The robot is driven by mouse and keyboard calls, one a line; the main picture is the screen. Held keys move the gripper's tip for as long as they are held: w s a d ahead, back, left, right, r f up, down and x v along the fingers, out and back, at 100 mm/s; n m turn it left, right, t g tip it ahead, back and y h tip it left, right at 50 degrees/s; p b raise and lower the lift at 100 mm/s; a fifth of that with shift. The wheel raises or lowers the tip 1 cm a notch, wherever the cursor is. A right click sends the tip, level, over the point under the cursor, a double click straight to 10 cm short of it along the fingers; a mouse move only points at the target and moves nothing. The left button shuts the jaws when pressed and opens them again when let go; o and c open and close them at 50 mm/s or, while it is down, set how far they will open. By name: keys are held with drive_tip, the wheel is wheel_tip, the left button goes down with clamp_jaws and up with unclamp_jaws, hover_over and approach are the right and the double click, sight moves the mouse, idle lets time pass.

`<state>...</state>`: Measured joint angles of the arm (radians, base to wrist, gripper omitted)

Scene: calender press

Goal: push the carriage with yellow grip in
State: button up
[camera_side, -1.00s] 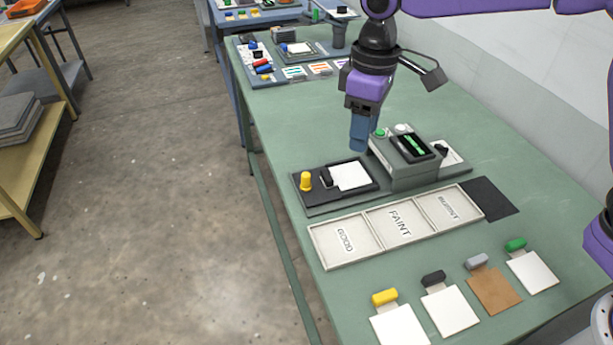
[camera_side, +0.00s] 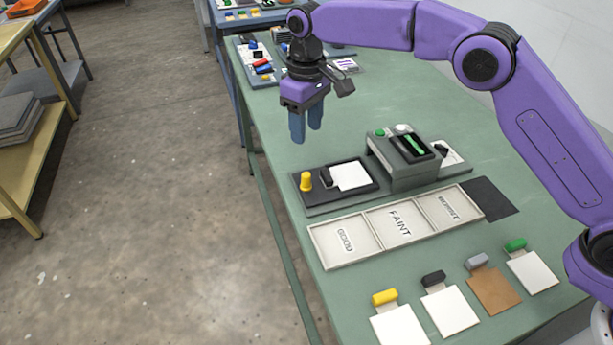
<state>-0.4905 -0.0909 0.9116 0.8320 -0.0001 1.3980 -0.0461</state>
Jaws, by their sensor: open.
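The carriage (camera_side: 316,191) is a dark flat plate at the left end of the grey press (camera_side: 405,170). An upright yellow grip (camera_side: 306,181) stands at its left end. A white card (camera_side: 351,175) with a black tab (camera_side: 326,177) lies on the carriage, outside the press housing. My gripper (camera_side: 306,130) is open and empty, pointing down above the table, behind and above the yellow grip and apart from it.
Three trays, one marked FAINT (camera_side: 400,223), lie in front of the press, with a dark mat (camera_side: 490,199) to their right. Several cards with coloured tabs, one yellow (camera_side: 385,297), lie nearer. The green table (camera_side: 270,120) is clear behind the carriage.

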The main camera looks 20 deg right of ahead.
sight(307, 174)
wheel_tip(307, 174, down, 15)
drive_tip(key=shift+r, duration=0.1)
idle(0.3)
drive_tip(key=shift+c, duration=0.3)
clamp_jaws()
